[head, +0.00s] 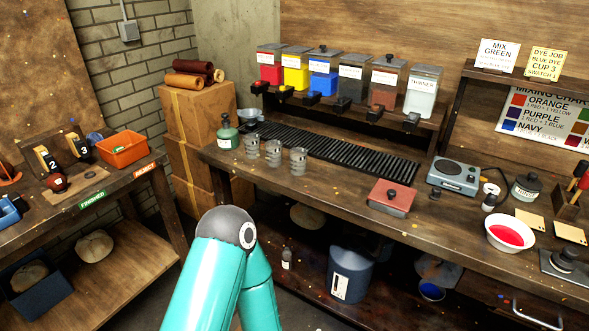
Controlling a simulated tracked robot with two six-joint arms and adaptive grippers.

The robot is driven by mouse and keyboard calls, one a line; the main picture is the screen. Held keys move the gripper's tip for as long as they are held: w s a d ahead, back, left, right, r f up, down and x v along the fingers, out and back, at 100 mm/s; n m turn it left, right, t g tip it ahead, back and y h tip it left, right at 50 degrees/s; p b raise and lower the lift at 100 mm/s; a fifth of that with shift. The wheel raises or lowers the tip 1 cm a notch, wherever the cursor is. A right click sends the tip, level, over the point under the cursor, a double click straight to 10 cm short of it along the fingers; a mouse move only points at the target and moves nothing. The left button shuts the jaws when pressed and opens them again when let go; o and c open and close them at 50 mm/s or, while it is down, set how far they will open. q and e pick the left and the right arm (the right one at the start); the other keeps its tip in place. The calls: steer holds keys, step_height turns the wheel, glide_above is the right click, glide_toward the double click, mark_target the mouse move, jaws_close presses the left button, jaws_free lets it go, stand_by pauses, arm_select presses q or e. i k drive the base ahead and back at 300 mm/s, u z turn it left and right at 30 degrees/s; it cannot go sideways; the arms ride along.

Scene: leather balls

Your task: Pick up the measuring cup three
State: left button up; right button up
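Three clear measuring cups stand in a row at the left part of the workbench: a left cup (252,146), a middle cup (274,152) and a right cup (298,161). They look upright, and I see no liquid in them. Any numbers on them are too small to read, so I cannot tell which is cup three. A teal arm of mine rises from the bottom middle, its bent joint in front of the bench's lower part. Neither of my grippers is in view.
Dye dispensers (323,75) stand behind a black grate (340,150) on the workbench (345,185). A green bottle (227,133) stands left of the cups. A red-lidded box (391,197), scale (454,176) and white bowl of red (510,234) are rightward.

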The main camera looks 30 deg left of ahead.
mark_target(298, 162)
steer(key=k, duration=1.1)
steer(key=u, duration=0.25)
steer(key=i, duration=0.4)
steer(key=u, duration=1.05)
steer(key=i, duration=2.2)
steer(key=z, duration=0.3)
